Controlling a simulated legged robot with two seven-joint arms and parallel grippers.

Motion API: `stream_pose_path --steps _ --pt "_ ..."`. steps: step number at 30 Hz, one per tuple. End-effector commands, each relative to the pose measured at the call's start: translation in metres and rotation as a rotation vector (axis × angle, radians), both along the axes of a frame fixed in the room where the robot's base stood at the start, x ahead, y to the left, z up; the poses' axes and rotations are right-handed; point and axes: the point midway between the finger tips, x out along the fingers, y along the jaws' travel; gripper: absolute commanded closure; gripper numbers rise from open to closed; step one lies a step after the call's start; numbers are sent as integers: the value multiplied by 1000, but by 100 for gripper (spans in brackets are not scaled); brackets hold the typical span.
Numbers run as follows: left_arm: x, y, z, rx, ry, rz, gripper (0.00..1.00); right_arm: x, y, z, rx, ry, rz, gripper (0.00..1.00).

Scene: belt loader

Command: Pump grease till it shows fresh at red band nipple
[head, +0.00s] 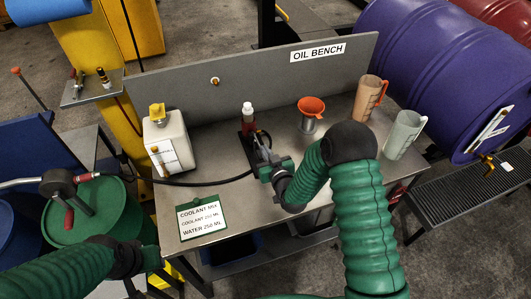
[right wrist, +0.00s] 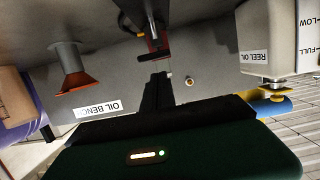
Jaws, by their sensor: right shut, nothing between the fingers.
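A small pump (head: 249,122) with a white cap, red body and black base stands on the oil bench. A black hose (head: 205,184) runs left from near it. My right gripper (head: 262,158) is right at the pump's front; in the right wrist view its fingers (right wrist: 157,92) are together and empty, pointing at the red part of the pump (right wrist: 153,47). Contact cannot be told. Two small fittings stand on a grey side plate (head: 92,90); the left fitting (head: 77,82) shows some red. Grease at them is too small to tell. My left gripper (head: 148,262) is low at left, its fingers unclear.
On the bench (head: 235,182) are a white jug (head: 176,143) with yellow cap, an orange funnel (head: 311,107), two measuring jugs (head: 368,98) and a coolant card (head: 203,217). A green drum (head: 90,212) stands left, a purple drum (head: 430,70) right.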

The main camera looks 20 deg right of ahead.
Motion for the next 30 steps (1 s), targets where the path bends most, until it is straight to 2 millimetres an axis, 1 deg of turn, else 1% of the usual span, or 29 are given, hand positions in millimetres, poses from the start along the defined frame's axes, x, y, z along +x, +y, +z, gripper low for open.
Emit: stream_pose_path --steps 3,6,14,17,20,24,27,30 --pt "0 0 2 0 0 0 64 0 0 -12 0 -2 -1 100" --pt "0 0 2 0 0 0 64 0 0 -16 -1 -3 0 100" --pt "0 0 2 0 0 0 64 0 0 -17 -1 -4 0 100" --pt "0 0 -2 0 0 0 64 0 0 -21 -1 -3 0 100" --pt "0 0 -15 0 0 0 64 -3 0 -34 -1 -2 1 100" --pt "0 0 -44 0 0 0 64 -6 0 -64 -2 -2 0 100" --pt "0 0 -62 0 1 0 64 -7 0 -82 -2 -1 0 100" --pt "0 0 -68 0 1 0 64 -7 0 -89 0 4 1 100"
